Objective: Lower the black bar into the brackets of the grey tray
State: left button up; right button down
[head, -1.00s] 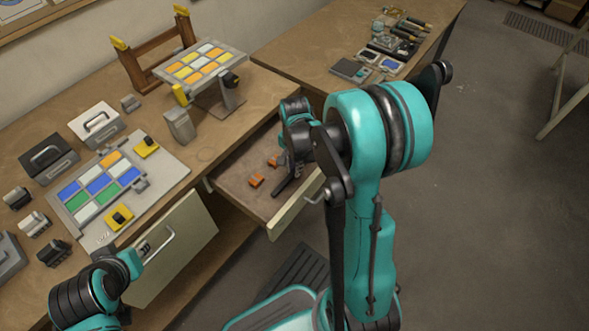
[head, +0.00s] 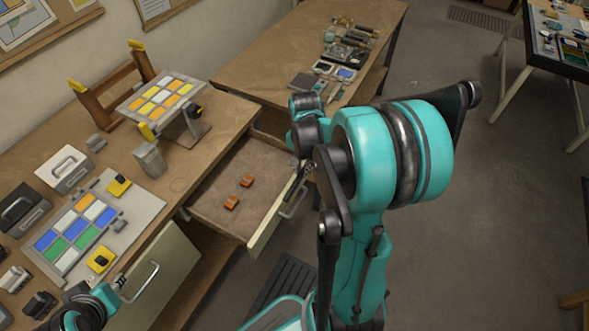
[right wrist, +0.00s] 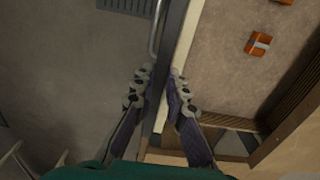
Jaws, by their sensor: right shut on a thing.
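In the head view the gripper (head: 300,177) is over the front edge of the open drawer, partly hidden by my arm. The grey tray (head: 136,213) lies on the left workbench, holding a panel of coloured panes (head: 76,231).
The open drawer (head: 213,208) holds two orange clips (head: 239,192). Its handle (head: 293,203) is close to my right gripper. Two yellow-topped blocks (head: 119,186) (head: 101,259) stand on the tray. A grey block (head: 149,158) and a tilted pane stand (head: 160,96) are behind.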

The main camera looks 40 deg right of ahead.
aim_at(302, 172)
jog(key=shift+r, duration=0.1)
dwell(0.3)
jog(key=shift+r+p, duration=1.25)
jog(key=shift+r, duration=0.2)
jog(key=shift+f, duration=0.1)
